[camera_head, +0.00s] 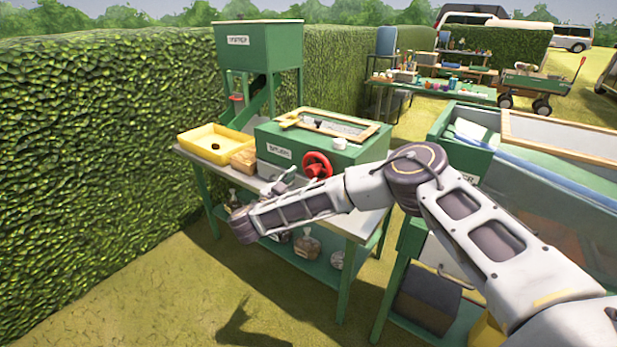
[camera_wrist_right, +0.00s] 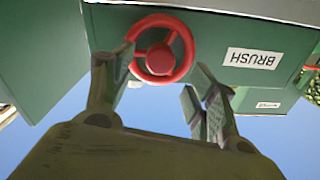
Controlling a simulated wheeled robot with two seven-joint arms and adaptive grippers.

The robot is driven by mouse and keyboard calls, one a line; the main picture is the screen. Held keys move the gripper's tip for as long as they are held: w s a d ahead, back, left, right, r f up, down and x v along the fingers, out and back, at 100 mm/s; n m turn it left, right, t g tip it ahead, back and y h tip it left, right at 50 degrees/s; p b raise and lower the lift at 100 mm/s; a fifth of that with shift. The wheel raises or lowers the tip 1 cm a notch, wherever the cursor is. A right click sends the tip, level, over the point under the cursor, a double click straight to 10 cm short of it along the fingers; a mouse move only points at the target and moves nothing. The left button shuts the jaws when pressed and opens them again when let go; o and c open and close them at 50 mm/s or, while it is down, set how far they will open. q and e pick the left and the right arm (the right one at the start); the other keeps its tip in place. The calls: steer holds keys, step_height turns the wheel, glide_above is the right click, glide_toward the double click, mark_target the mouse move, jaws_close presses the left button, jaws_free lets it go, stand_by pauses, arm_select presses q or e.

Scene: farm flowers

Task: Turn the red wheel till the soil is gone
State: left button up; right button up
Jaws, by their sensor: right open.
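The red wheel (camera_head: 317,166) is on the front of a green box machine (camera_head: 345,155) on the table. In the right wrist view the wheel (camera_wrist_right: 187,50) appears beside a label reading BRUSH, upside down. My right gripper (camera_head: 280,184) is in front of the machine, left of the wheel in the head view. In the wrist view its open fingers (camera_wrist_right: 163,65) lie either side of the wheel; the left finger overlaps the rim, and I cannot tell whether it touches. Soil cannot be made out clearly in the framed top (camera_head: 345,128). My left gripper is not in view.
A yellow tray (camera_head: 209,141) holding a small dark thing sits at the table's left end, beside a brown block (camera_head: 244,159). A green hopper (camera_head: 259,48) stands behind. Another green bin with a wooden frame (camera_head: 565,139) is at the right. A hedge runs along the left.

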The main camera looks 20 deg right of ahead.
mark_target(310, 173)
steer(key=x, duration=0.3)
steer(key=shift+w+d, duration=0.1)
steer(key=shift+d, duration=0.05)
steer(key=shift+w+d, duration=0.2)
steer(key=shift+d, duration=0.05)
steer(key=shift+w+d, duration=0.3)
steer(key=shift+d, duration=0.05)
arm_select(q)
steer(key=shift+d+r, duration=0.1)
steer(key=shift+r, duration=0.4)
arm_select(e)
steer(key=shift+c, duration=0.2)
steer(key=c, duration=1)
